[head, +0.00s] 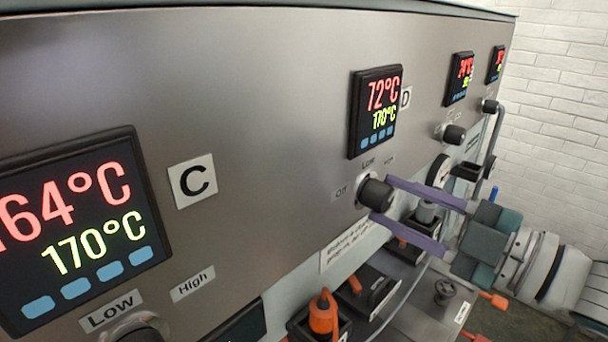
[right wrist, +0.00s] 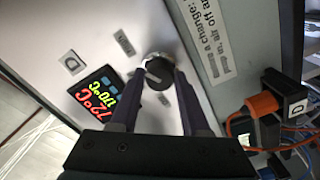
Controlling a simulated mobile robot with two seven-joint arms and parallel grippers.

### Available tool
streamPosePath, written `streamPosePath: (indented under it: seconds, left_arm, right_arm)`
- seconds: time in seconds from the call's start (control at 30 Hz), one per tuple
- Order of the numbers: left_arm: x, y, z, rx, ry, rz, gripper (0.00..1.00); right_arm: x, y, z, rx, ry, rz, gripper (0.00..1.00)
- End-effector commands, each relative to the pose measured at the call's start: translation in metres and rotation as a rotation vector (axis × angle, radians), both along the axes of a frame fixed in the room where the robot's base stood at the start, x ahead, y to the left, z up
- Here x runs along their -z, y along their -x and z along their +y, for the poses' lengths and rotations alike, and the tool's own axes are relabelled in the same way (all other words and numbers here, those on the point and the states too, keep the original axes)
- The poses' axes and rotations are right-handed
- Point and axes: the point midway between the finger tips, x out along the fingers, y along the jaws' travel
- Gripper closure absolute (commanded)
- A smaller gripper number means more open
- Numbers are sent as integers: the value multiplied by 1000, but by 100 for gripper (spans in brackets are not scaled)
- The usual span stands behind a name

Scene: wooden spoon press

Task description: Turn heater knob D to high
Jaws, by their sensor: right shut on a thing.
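Heater knob D (head: 374,191) is a dark round knob on a metal base, below the D display (head: 377,110), which reads 72°C over 170°C. Off, Low and High labels surround it. My right gripper (head: 381,199) reaches in from the right, its purple fingers on either side of the knob and shut on it. In the right wrist view the knob (right wrist: 157,74) sits between the fingertips, with a pale pointer mark on its face. I cannot tell exactly which label the mark faces. The left gripper is not in view.
Display C (head: 75,225) and its partly cut-off knob (head: 136,332) are at the near left. Another knob (head: 452,134) lies farther along the panel. Orange connectors (head: 323,312) and cables stand below the panel, near my right arm.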

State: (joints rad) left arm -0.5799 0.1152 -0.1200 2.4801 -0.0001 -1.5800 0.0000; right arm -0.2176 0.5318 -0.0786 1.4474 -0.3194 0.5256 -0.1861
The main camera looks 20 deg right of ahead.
Motion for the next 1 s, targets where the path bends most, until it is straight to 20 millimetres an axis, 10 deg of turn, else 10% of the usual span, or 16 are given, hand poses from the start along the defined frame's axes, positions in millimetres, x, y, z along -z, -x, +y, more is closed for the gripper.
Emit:
streamPosePath:
  seconds: [0.43, 0.47, 0.5, 0.7, 1.0]
  left_arm:
    - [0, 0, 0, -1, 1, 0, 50]
    - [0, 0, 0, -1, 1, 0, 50]
    - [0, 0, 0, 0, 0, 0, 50]
    - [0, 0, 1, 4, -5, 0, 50]
    - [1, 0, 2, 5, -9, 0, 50]
  right_arm:
    - [0, 0, -1, 2, -14, 6, 100]
    - [0, 0, 0, 2, -14, 6, 52]
    - [0, 0, 0, 2, -13, 6, 47]
    - [0, 0, 0, 1, -12, 5, 25]
    - [1, 2, -1, 2, -11, 6, 24]
